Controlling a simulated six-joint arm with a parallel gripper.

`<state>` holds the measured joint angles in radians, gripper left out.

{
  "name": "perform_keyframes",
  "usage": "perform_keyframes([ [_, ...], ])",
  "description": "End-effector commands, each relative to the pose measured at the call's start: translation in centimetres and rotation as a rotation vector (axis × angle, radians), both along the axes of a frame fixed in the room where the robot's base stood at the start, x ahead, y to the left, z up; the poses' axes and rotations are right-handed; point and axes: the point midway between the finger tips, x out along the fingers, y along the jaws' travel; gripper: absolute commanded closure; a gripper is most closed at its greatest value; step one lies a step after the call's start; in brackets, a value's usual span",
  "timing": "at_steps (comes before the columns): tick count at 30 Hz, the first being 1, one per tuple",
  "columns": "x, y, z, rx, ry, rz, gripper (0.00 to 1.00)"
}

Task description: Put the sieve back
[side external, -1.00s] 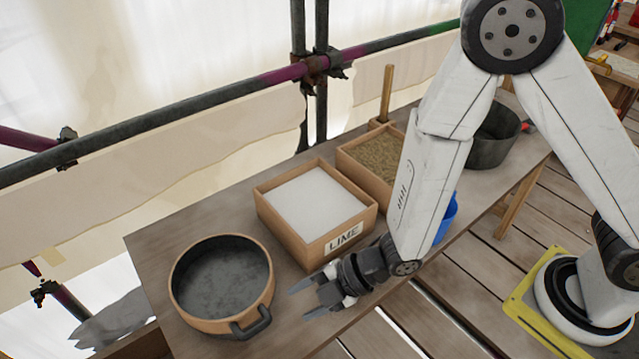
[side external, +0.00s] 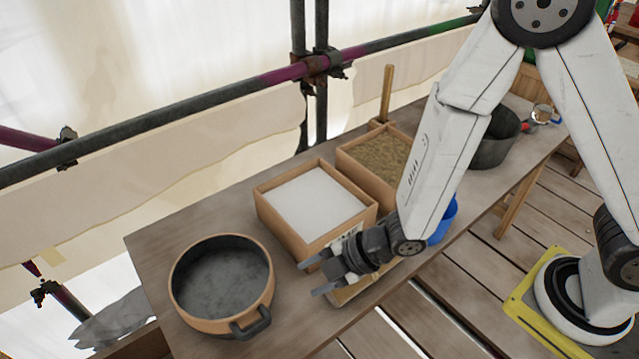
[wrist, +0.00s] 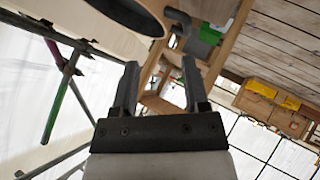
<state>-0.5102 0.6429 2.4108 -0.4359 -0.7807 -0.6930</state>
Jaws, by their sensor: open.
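The sieve (side external: 183,289) is a round pan shape with a tan rim and a dark grey inside. It sits on the left end of the wooden bench, with its dark loop handle (side external: 250,323) toward the front right. My gripper (side external: 312,278) is open and empty, to the right of the sieve and apart from it, in front of the lime box. In the wrist view, the open jaws (wrist: 159,64) have nothing between them, and part of the sieve (wrist: 128,10) shows at the top edge with its handle.
A wooden box of white lime (side external: 315,205) stands behind my gripper, its label partly hidden. Beyond are a box of sand (side external: 375,158), a dark bucket (side external: 492,148) and a blue container (side external: 445,222). A scaffold pipe (side external: 200,110) runs behind. The bench's near left corner is clear.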

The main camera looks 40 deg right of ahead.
Motion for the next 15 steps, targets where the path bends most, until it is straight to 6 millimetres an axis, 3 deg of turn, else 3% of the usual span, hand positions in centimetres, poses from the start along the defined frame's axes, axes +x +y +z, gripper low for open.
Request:
perform_keyframes([
  [7,3.0,-7.8,2.6,-0.048,0.180,-0.410,0.42],
  [15,2.1,-16.8,5.6,-0.026,0.429,-0.920,0.42],
])
